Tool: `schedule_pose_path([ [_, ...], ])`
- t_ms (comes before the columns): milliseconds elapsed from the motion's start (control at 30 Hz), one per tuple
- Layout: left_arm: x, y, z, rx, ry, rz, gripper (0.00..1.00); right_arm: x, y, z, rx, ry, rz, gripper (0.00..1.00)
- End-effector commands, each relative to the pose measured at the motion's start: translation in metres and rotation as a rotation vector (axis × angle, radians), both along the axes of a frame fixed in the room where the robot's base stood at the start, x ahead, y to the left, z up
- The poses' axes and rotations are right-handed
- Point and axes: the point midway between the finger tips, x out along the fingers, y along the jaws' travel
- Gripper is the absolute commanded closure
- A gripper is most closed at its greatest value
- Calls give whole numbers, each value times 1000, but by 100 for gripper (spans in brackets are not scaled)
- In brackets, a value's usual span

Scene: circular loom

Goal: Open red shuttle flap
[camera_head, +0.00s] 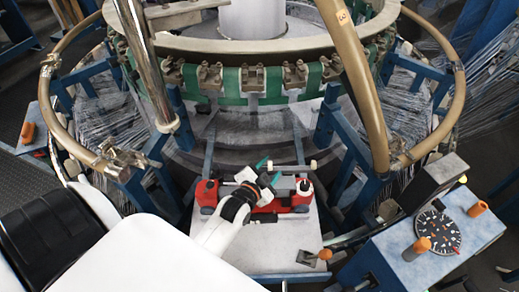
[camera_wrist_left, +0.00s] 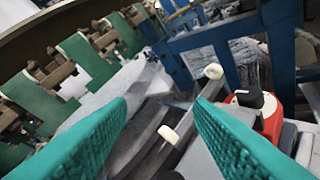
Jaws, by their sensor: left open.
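The red shuttle (camera_head: 206,194) lies on a pale platform (camera_head: 255,250) at the front of the loom. In the left wrist view the gripper (camera_wrist_left: 160,105) is open, with a pad on each side. A bar with a white roller end (camera_wrist_left: 168,134) shows between the pads, and another roller end (camera_wrist_left: 213,71) shows beyond. The red shuttle body (camera_wrist_left: 271,118) is partly hidden behind the right pad. I cannot tell the flap's position. My right gripper is not in view.
The loom's green ring with metal clamps (camera_head: 210,78) stands behind the shuttle. Tan curved tubes (camera_head: 357,80) and blue frame posts (camera_head: 328,118) flank it. A blue control box (camera_head: 440,235) with a dial and orange knobs is at right. A small orange-tipped lever (camera_head: 324,254) is in front.

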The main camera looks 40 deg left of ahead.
Motion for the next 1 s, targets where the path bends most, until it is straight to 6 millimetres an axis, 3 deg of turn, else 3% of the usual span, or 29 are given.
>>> schedule_pose_path([
  [200,-48,-5,10,-1,3,0,53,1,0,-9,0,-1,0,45],
  [400,-80,-9,20,-1,1,-1,53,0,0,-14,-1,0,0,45],
  [600,-93,-10,26,-1,-2,-1,53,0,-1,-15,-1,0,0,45],
  [1000,-93,-10,26,-1,-2,-1,53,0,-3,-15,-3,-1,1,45],
])
